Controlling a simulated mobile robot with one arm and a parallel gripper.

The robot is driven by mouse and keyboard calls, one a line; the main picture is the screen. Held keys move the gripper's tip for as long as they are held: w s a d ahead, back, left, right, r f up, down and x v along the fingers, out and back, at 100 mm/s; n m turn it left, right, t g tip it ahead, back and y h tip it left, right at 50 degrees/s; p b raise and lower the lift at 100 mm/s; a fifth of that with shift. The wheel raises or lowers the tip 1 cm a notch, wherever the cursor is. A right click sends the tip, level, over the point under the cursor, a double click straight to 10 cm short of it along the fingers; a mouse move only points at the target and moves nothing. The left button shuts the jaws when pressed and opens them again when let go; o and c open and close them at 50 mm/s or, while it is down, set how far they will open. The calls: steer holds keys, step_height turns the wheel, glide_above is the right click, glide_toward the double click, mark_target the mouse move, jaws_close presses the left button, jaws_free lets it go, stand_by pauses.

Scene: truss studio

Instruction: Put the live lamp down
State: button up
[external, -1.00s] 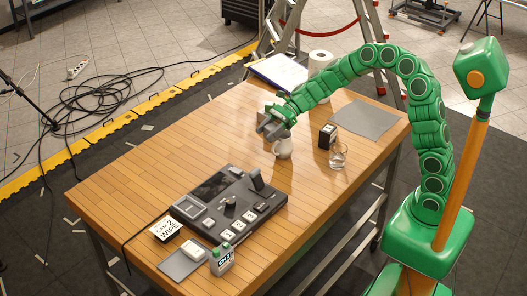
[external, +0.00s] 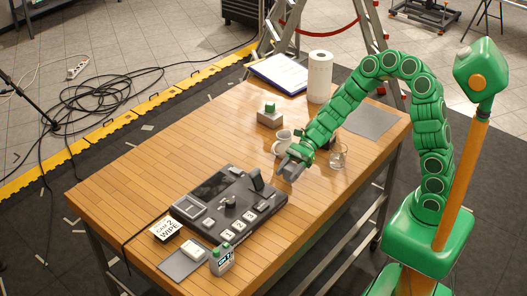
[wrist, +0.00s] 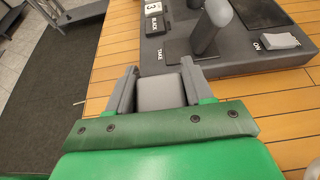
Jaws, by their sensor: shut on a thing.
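My gripper (external: 291,169) is low above the wooden table, just right of the grey control console (external: 205,190). In the wrist view my gripper (wrist: 160,88) has its fingers on both sides of a small grey block (wrist: 158,83). I cannot make out this block in the external view, nor tell for certain that it is the live lamp. A small grey box with a green top (external: 269,108) stands apart farther back on the table. The console's upright lever (wrist: 210,27) shows ahead of the fingers.
A white mug (external: 282,141) stands close behind my gripper and a clear glass (external: 338,155) to its right. A paper roll (external: 319,78) and clipboard (external: 280,73) are at the back. Bare wood (external: 271,242) lies right of the console.

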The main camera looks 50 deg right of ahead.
steer(key=shift+f, duration=2.25)
steer(key=shift+f, duration=0.15)
steer(key=o, duration=1)
steer(key=shift+o, duration=0.2)
steer(key=shift+v, duration=6.05)
steer(key=shift+r, duration=0.25)
